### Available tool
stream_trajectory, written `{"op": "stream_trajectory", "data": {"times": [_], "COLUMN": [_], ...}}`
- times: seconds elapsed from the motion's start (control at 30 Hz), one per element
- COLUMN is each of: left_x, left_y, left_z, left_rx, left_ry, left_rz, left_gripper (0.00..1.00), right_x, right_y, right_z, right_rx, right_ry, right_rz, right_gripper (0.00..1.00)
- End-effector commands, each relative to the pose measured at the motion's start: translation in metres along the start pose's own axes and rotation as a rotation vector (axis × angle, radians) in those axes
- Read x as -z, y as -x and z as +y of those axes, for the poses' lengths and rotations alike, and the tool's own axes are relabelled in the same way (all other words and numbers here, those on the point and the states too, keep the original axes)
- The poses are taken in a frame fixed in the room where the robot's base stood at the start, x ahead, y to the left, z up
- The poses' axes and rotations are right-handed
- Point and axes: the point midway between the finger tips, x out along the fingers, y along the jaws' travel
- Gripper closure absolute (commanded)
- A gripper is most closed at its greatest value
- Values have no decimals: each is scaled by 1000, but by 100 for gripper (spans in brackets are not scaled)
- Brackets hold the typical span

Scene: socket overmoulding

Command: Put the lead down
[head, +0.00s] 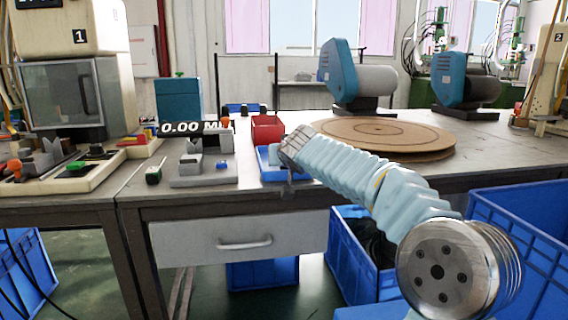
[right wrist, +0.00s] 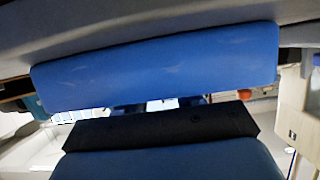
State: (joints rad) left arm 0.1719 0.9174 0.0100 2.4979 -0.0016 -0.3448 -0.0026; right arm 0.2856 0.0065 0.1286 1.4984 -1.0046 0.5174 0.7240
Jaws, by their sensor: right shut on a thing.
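My right arm reaches in from the lower right, and my right gripper (head: 288,158) is over the blue tray (head: 268,174) on the bench. It is shut on the lead, of which I can make out only a small dark end (head: 287,189) hanging at the tray's right side. The rest of the lead is hidden by the gripper and sleeve. In the right wrist view the blue finger pads (right wrist: 160,66) fill the picture, and the lead cannot be made out between them. I cannot tell whether the lead touches the tray. My left gripper is not in view.
A red bin (head: 267,129) stands behind the tray. A grey fixture (head: 205,168) with a display stands to its left, and a round brown turntable (head: 385,137) lies to the right. Blue crates (head: 530,225) stand on the floor at the right. The bench's front edge is close below the tray.

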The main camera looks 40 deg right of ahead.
Motion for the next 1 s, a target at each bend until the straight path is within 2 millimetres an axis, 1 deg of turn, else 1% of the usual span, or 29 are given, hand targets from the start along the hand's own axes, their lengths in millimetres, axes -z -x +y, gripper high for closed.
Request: {"op": "stream_trajectory", "data": {"times": [0.03, 0.27, 0.4, 0.43, 0.57, 0.6, 0.83, 0.9, 0.97, 1.0], "left_x": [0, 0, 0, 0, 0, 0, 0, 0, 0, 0], "left_y": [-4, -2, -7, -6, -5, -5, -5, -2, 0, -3], "left_z": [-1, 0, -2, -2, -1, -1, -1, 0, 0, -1], "left_rx": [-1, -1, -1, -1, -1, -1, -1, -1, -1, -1], "left_ry": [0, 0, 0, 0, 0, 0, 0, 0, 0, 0], "left_rz": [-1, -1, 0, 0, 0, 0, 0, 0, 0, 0], "left_gripper": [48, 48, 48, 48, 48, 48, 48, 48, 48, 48], "right_x": [-6, -4, -8, -7, -7, -7, -6, -4, -2, -4], "right_y": [-2, -2, -3, -3, -2, -2, -2, -1, 1, 7], "right_z": [0, 0, 0, 0, 0, 0, 0, 0, 0, 0], "right_rx": [-1, 0, 0, 0, 0, 0, 0, 0, 0, 1], "right_ry": [0, -1, -1, -1, -1, -1, -1, -1, -1, -1], "right_rz": [0, 1, 1, 1, 1, 1, 1, 1, 2, 3], "right_gripper": [95, 95, 95, 61, 42, 39, 39, 39, 39, 39]}}
